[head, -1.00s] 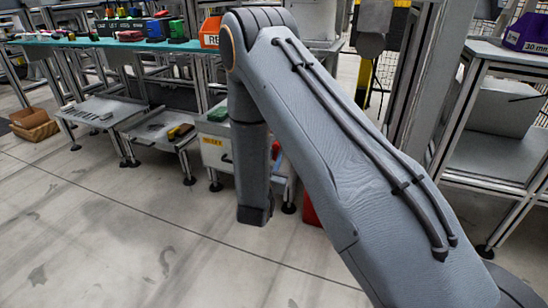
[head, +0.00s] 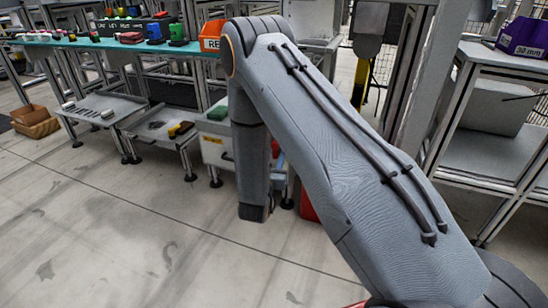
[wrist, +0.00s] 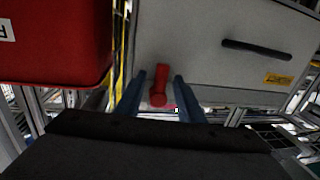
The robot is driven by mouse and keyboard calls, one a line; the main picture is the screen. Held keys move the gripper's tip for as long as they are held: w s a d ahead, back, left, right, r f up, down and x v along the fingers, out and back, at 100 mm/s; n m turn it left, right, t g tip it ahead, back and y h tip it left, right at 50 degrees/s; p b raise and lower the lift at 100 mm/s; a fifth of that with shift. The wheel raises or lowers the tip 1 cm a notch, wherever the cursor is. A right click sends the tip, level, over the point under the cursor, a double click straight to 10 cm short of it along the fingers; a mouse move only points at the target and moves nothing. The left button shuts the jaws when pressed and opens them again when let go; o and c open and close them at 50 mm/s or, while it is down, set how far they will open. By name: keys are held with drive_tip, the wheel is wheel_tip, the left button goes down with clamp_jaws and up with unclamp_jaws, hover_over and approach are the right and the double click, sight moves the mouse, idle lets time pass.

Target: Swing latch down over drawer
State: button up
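In the wrist view, the grey drawer front (wrist: 215,25) with a black bar handle (wrist: 257,50) fills the upper right. A red latch (wrist: 161,84) shows near its edge, as a short bar with a rounded end. My gripper (wrist: 158,76) is open, with one blue finger on each side of the latch and a visible gap to each. Whether the fingers overlap the latch in depth is unclear. In the head view, the drawer unit (head: 213,157) is partly behind my arm, which hides my gripper.
A red bin (wrist: 50,40) fills the wrist view's upper left, close to the left finger. In the head view, low trays (head: 105,105) stand left of the drawer and a grey shelf frame (head: 485,150) stands at right. The floor in front is clear.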

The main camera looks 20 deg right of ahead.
drive_tip(key=p+v, duration=0.3)
drive_tip(key=v, duration=0.4)
drive_tip(key=shift+s+a, duration=0.15)
drive_tip(key=shift+s, duration=0.25)
